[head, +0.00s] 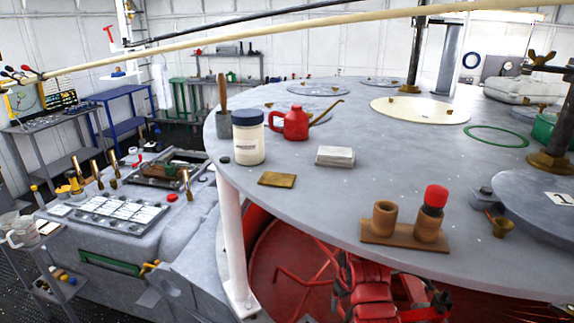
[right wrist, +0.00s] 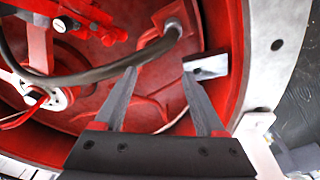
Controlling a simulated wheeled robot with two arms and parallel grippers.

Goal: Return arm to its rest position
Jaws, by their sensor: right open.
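My right gripper (right wrist: 160,73) shows in the right wrist view with its two grey fingers spread apart. Nothing is between the fingers. Beyond them is the red hollow (right wrist: 150,95) of a round housing, with a dark hose (right wrist: 90,75) and a small pale plate (right wrist: 207,66) near the right fingertip. I cannot tell whether the fingers touch anything. In the head view I cannot clearly make out the right gripper. My left gripper is in neither view.
The round grey deck (head: 350,205) holds a red oil can (head: 290,124), a blue-lidded jar (head: 248,140), a white block (head: 335,156) and a wooden holder (head: 388,240). A pale post (head: 234,250) stands under its left edge. A long pale pole (head: 250,36) crosses above.

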